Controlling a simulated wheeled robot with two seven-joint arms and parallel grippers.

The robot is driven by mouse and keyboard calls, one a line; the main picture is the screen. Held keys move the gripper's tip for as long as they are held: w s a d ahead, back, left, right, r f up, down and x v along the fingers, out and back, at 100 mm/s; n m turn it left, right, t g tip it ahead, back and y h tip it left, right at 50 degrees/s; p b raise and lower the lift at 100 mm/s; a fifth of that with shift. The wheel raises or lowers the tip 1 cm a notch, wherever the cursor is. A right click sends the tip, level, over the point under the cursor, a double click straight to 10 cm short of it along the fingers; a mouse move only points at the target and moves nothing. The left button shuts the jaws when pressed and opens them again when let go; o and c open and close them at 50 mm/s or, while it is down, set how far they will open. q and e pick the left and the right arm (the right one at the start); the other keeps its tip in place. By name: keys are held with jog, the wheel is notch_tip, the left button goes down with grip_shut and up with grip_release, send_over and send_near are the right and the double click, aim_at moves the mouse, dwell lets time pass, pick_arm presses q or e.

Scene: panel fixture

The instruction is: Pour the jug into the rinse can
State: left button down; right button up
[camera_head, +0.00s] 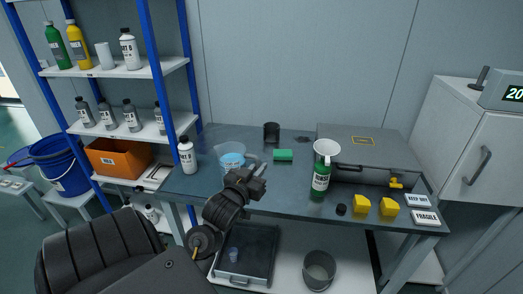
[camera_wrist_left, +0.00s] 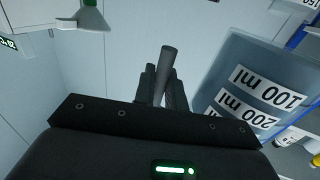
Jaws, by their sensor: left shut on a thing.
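The jug (camera_head: 231,160) is clear with light blue contents and stands roughly upright left of the middle of the bench. I cannot tell whether its base touches the bench. In the left wrist view the jug (camera_wrist_left: 247,80) shows ml labels upside down. My left gripper (camera_head: 257,186) is shut on the jug's grey handle; the fingers also show in the left wrist view (camera_wrist_left: 163,88). The rinse can (camera_head: 320,182) is a green bottle with a white funnel (camera_head: 327,149) on top, right of the jug and apart from it. The funnel shows inverted in the left wrist view (camera_wrist_left: 80,18).
A green block (camera_head: 283,155) and a dark cup (camera_head: 271,132) lie behind, between jug and can. A white bottle (camera_head: 188,157) stands left of the jug. A grey case (camera_head: 368,147), yellow blocks (camera_head: 388,205) and a black cap (camera_head: 341,210) are near the can.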

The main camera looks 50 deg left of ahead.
pick_arm(q)
jog(key=shift+s+r, duration=0.1)
jog(key=shift+s, duration=0.05)
jog(key=shift+d, duration=0.1)
jog(key=w+d+m+t+h, duration=0.1)
jog(key=d+m+h, duration=0.3)
jog(key=d, duration=2)
jog(key=shift+w+d+r+h, duration=0.25)
jog(key=shift+d+h, duration=0.1)
jog(key=shift+h, duration=0.75)
